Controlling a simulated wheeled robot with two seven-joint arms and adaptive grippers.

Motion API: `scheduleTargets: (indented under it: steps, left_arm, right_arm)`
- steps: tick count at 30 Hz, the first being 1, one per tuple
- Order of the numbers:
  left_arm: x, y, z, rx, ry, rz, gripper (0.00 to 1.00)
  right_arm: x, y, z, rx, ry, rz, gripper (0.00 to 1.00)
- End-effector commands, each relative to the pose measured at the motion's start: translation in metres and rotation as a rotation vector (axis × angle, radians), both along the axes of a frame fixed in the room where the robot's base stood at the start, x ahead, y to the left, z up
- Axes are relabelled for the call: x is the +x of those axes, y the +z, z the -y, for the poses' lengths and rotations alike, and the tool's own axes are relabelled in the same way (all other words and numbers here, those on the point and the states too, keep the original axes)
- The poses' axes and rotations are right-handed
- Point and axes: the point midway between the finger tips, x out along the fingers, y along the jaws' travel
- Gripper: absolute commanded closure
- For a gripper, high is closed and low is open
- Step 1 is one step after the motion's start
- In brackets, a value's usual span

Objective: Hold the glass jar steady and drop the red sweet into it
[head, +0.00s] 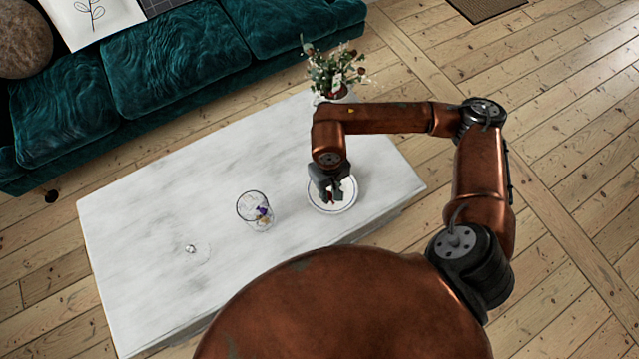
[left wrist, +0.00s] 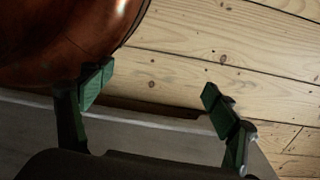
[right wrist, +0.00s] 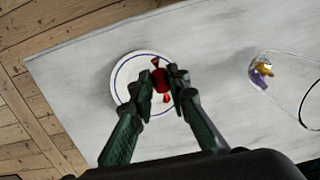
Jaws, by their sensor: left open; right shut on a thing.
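The glass jar (head: 242,212) stands upright on the marble table, with a purple and a yellow sweet inside; part of it also shows in the right wrist view (right wrist: 285,52). My right gripper (head: 333,198) is over the white plate (head: 347,207), to the right of the jar. In the right wrist view its fingers are shut on the red sweet (right wrist: 160,80), over the blue-rimmed plate (right wrist: 122,72). I cannot tell whether the sweet still touches the plate. My left gripper (left wrist: 158,92) is open and empty, away from the jar, and not in the head view.
A clear lid with a small knob (head: 190,249) lies on the marble table (head: 140,215), left of the jar. A flower vase (head: 332,88) stands at the table's far end. A teal sofa (head: 180,65) runs behind. The table's left part is mostly clear.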

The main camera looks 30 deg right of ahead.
Motion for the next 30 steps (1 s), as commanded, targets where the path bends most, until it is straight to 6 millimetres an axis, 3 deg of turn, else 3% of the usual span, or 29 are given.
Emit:
scheduleTargets:
  steps: [1, 6, 15, 21, 30]
  left_arm:
    - [0.004, 0.000, 0.002, -0.004, 0.006, -0.008, 0.15]
    - [0.021, 0.039, 0.007, -0.014, 0.019, -0.024, 0.15]
    - [0.030, 0.097, 0.009, -0.023, 0.034, -0.042, 0.15]
    - [0.031, 0.109, 0.010, -0.024, 0.036, -0.042, 0.15]
    - [0.035, 0.108, 0.014, -0.035, 0.040, -0.030, 0.14]
  right_arm:
    - [0.003, -0.021, 0.000, 0.001, 0.001, -0.018, 0.94]
    - [0.011, -0.046, 0.000, 0.001, 0.005, -0.053, 0.94]
    - [0.018, -0.067, 0.000, 0.002, 0.013, -0.092, 0.94]
    - [0.018, -0.066, 0.000, 0.003, 0.014, -0.094, 0.94]
    - [0.019, -0.065, 0.000, 0.002, 0.015, -0.094, 0.94]
